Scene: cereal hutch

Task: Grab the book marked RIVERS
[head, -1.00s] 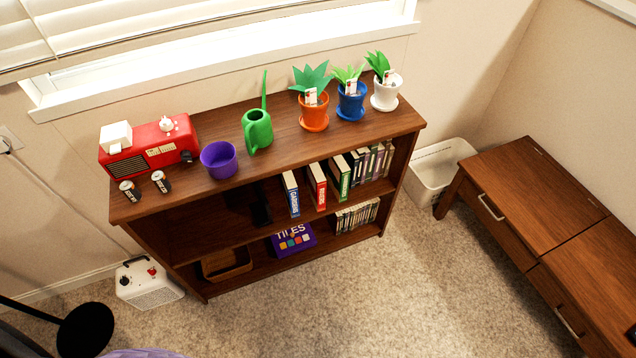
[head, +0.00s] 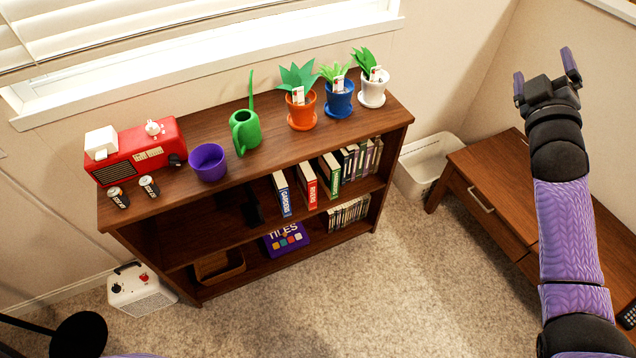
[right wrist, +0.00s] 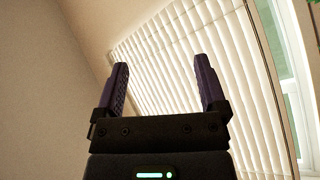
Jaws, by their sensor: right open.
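The book marked RIVERS (head: 308,186) has a red spine and stands upright on the upper shelf of the brown bookcase (head: 382,190). A blue book marked GARDENS (head: 282,193) stands to its left, and a green-spined book (head: 331,175) stands to its right, with small gaps between them. My right gripper (head: 545,78) is raised at the upper right, well away from the bookcase, open and empty. In the right wrist view its two fingers (right wrist: 162,88) are spread apart with nothing between them. My left gripper does not show.
On the bookcase top stand a red radio (head: 135,152), a purple pot (head: 208,162), a green watering can (head: 245,130) and potted plants (head: 303,108). A TILES box (head: 286,240) lies on the lower shelf. A brown desk (head: 478,165) stands right. The carpet (head: 400,270) in front is clear.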

